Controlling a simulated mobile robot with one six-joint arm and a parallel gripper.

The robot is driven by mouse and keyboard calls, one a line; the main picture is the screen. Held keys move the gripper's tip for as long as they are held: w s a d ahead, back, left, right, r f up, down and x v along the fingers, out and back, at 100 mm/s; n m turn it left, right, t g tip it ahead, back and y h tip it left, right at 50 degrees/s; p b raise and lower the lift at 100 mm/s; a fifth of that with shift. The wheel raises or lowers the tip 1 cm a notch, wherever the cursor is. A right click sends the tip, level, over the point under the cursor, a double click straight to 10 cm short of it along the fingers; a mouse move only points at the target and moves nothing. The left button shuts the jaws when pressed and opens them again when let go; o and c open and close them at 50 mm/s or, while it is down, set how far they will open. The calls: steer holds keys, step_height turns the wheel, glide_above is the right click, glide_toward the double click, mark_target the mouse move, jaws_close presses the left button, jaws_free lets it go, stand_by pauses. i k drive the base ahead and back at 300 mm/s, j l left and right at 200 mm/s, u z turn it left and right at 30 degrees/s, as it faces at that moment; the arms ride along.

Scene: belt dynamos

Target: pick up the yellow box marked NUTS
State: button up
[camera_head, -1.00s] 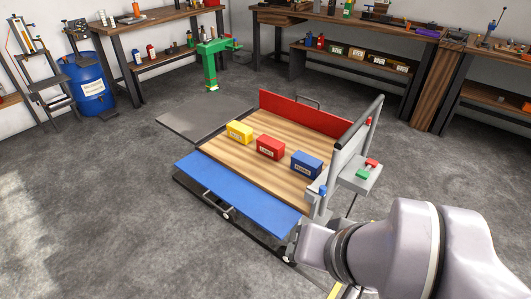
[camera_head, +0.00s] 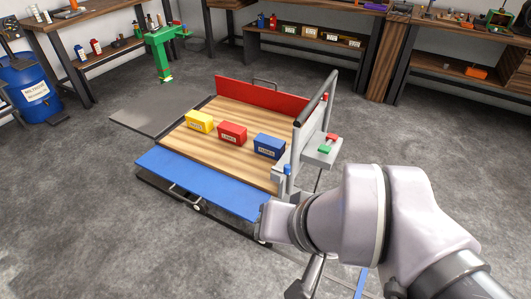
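The yellow box (camera_head: 200,122) stands upright on the wooden deck of a low platform (camera_head: 240,168), toward its left side. It has a pale label on its front, too small to read surely. A red box (camera_head: 232,134) and a blue box (camera_head: 269,146) stand to its right in a slanting row, with gaps between them. Nothing touches the yellow box. My arm fills the lower right of the view, well apart from the boxes. I cannot make out my gripper's fingers in this view.
The platform has a blue flap (camera_head: 200,183) in front, a grey flap (camera_head: 155,110) at left, a red wall (camera_head: 277,106) behind, and a handle post (camera_head: 317,110) at right. A green machine (camera_head: 160,50) and a blue barrel (camera_head: 32,92) stand beyond. Grey floor is open in front.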

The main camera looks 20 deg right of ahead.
mark_target(200, 121)
steer(key=i+j+z, duration=0.4)
steer(key=j, duration=0.25)
steer(key=i+j+z, duration=0.15)
steer(key=i+j, duration=0.15)
steer(key=i+j+z, duration=0.2)
steer(key=j, duration=0.35)
steer(key=i+j+z, duration=0.2)
steer(key=j, duration=0.2)
steer(key=i+j+z, duration=0.2)
steer(key=j, duration=0.25)
steer(key=j+z, duration=0.15)
steer(key=j, duration=0.35)
steer(key=i+j+z, duration=0.2)
steer(key=j, duration=0.3)
steer(key=k+l, duration=0.05)
steer(key=k, duration=0.05)
